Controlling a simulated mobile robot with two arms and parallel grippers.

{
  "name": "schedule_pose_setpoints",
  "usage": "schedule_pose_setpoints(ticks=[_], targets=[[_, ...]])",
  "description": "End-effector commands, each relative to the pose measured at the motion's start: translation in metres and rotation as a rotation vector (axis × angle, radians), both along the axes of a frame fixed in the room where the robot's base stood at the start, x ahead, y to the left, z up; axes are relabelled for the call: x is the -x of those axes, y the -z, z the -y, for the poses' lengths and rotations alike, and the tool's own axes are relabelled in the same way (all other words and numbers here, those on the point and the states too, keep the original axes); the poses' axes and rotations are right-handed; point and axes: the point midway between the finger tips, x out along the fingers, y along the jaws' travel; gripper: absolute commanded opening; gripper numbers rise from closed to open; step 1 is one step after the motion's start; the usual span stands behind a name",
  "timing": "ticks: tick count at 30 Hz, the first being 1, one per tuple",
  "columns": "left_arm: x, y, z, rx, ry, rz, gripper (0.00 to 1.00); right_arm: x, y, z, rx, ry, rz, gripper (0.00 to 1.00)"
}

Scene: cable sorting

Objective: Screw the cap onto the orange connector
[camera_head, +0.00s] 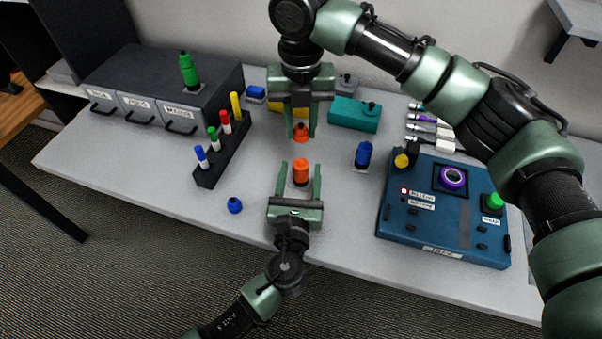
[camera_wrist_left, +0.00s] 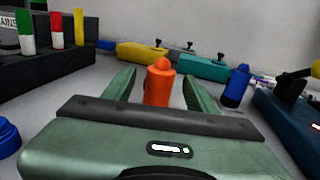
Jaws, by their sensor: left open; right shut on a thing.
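The orange connector (camera_head: 301,174) stands upright on the table, between the open fingers of my left gripper (camera_head: 300,167), with gaps at its sides. In the left wrist view the connector (camera_wrist_left: 159,88) is a plain orange cylinder with a narrower rounded top, between the green fingertips (camera_wrist_left: 160,76). My right gripper (camera_head: 301,136) points down and is shut on the orange cap (camera_head: 300,131), which shows between its fingers behind the connector in the head view. The cap looks apart from the connector; its height above the table is hard to tell. The right gripper is outside the left wrist view.
A blue cap (camera_head: 235,206) lies front left. A marker rack (camera_head: 220,163) and drawer unit (camera_head: 150,85) stand left. A blue connector (camera_head: 363,154), a teal box (camera_head: 353,115) and a blue panel (camera_head: 420,232) are right.

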Motion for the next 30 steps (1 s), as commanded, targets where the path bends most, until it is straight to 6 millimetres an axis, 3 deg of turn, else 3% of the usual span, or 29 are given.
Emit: schedule_pose_setpoints(ticks=[3,9,21,23,27,30], targets=[[-0.022,-0.001,0.002,0.000,-0.002,0.002,0.57,0.000,0.000,0.000,0.000,0.000,0.000,0.00],[-0.043,0.000,0.004,-0.001,0.000,0.001,0.57,0.000,0.000,0.000,0.000,0.000,0.000,0.00],[-0.049,0.000,0.004,0.001,-0.001,0.000,0.57,0.000,0.000,0.000,0.000,0.000,0.000,0.00],[-0.048,0.000,0.004,0.000,-0.001,0.000,0.43,0.000,0.000,0.000,0.000,0.000,0.000,0.00],[-0.048,0.000,0.004,0.000,-0.001,0.000,0.04,0.000,0.000,0.000,0.000,0.000,0.000,0.00],[-0.048,0.000,0.004,0.000,-0.001,0.000,0.00,0.000,0.000,0.000,0.000,0.000,0.000,0.00]])
